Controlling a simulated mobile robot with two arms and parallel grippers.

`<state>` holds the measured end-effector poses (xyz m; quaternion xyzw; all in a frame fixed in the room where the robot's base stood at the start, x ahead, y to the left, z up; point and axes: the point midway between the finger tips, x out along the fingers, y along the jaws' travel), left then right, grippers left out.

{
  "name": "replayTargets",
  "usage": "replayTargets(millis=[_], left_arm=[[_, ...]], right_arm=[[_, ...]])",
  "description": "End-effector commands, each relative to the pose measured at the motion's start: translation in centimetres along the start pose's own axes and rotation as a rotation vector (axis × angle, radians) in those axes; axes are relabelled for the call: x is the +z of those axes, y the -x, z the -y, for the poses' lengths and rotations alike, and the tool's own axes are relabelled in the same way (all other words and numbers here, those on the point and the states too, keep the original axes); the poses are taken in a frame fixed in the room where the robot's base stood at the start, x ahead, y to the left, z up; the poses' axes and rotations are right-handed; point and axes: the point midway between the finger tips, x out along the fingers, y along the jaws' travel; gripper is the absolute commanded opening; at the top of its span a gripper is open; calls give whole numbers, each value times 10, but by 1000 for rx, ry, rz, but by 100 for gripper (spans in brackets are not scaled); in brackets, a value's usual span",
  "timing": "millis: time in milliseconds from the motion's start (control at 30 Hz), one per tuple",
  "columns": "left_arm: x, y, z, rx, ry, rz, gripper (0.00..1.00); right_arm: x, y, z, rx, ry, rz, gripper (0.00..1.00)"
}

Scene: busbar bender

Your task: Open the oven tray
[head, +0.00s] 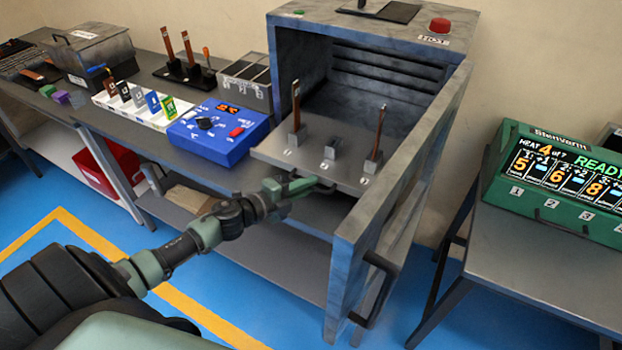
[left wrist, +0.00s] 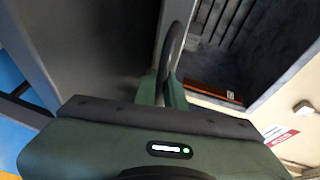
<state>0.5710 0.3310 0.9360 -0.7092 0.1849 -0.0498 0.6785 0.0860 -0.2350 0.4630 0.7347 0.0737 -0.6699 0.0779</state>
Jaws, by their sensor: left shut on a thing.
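The oven (head: 345,70) is a grey box whose door (head: 405,165) stands open to the right. The oven tray (head: 310,165), a grey plate with numbered slots, sticks out of the oven's front. Two copper bars (head: 295,105) stand upright in its outer slots; the middle slot looks empty. My left gripper (head: 312,186) is at the tray's front edge, shut on the tray handle. In the left wrist view, the dark curved handle (left wrist: 174,48) passes between the green fingers (left wrist: 163,90). The fingers hide part of the handle. My right gripper is not in view.
A blue control box (head: 218,132) and a white strip of cards (head: 140,108) sit on the bench left of the tray. The open door with its dark handle (head: 372,290) bounds the right side. A green display unit (head: 560,180) stands on another table. Blue floor lies in front.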

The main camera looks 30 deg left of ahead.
Motion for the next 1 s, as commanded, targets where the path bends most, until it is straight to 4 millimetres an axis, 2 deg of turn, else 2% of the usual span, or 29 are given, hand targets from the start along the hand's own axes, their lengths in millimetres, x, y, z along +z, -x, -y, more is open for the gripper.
replayTargets(millis=[233, 700, 733, 767, 1000], left_arm=[[-5, 8, -2, 1, 1, -3, 0], [-5, 9, -3, 0, 1, -3, 0], [-5, 9, -3, 0, 1, -3, 14], [-5, 9, -2, 0, 1, -3, 20], [-4, 9, -2, -1, 0, -1, 20]], right_arm=[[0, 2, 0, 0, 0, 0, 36], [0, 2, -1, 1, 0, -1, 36], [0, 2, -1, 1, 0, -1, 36], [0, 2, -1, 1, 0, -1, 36], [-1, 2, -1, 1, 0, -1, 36]])
